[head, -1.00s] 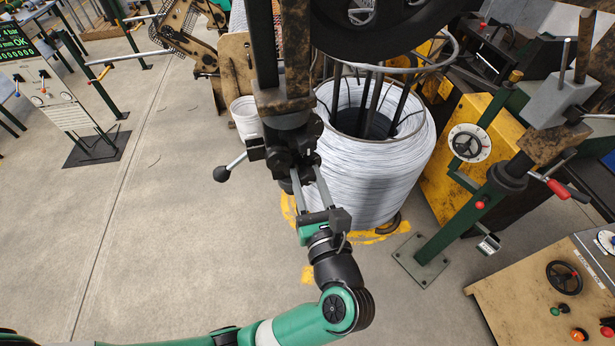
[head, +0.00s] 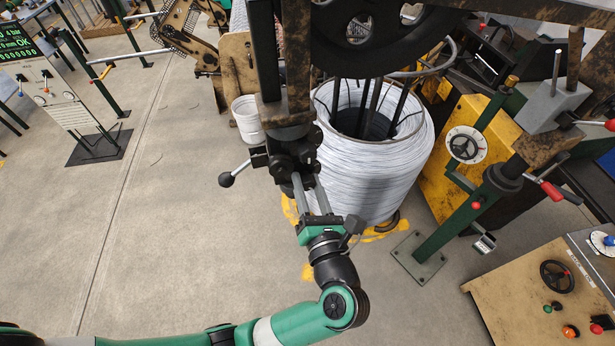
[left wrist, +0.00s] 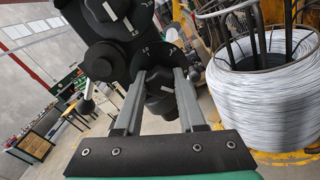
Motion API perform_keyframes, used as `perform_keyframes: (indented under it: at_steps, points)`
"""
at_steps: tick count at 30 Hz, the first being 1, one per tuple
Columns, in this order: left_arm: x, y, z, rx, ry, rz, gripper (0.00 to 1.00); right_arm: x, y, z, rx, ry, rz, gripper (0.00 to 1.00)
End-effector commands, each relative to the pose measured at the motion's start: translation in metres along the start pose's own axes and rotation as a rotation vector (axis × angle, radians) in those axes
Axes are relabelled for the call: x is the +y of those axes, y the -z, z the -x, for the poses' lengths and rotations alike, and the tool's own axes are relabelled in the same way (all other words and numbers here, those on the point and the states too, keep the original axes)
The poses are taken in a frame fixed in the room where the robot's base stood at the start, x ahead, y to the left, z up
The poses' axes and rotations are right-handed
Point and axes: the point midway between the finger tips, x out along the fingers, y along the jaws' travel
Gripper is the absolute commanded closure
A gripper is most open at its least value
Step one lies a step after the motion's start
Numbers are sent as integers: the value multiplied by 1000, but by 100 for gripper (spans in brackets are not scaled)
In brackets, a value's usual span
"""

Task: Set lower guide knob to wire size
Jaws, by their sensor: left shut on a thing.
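The lower guide knob (left wrist: 160,82) is a dark knob in front of a round black dial (left wrist: 150,58) with white size numbers, in the left wrist view. My left gripper (left wrist: 160,76) has its two grey fingers on either side of this knob and is shut on it. The fingers hide part of the dial, and I cannot tell which number the knob points at. In the head view my left gripper (head: 305,182) reaches up to the dark guide block (head: 289,150), where the knob is hidden. My right gripper is not in view.
A second black dial (left wrist: 108,14) with white numbers is above. A lever with a black ball (head: 226,180) sticks out left of the block. A large white wire coil (head: 375,160) stands close behind. A green post (head: 455,230) is at right.

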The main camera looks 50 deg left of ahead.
Motion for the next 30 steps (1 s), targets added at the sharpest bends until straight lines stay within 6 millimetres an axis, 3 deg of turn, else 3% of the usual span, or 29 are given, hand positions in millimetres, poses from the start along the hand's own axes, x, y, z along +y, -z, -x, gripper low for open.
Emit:
perform_keyframes:
  at_steps: [15, 30]
  points:
    - [1, -3, 0, 18, 5, -468, 100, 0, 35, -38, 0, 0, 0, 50]
    - [-1, 0, 0, 27, 6, -683, 100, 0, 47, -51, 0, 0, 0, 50]
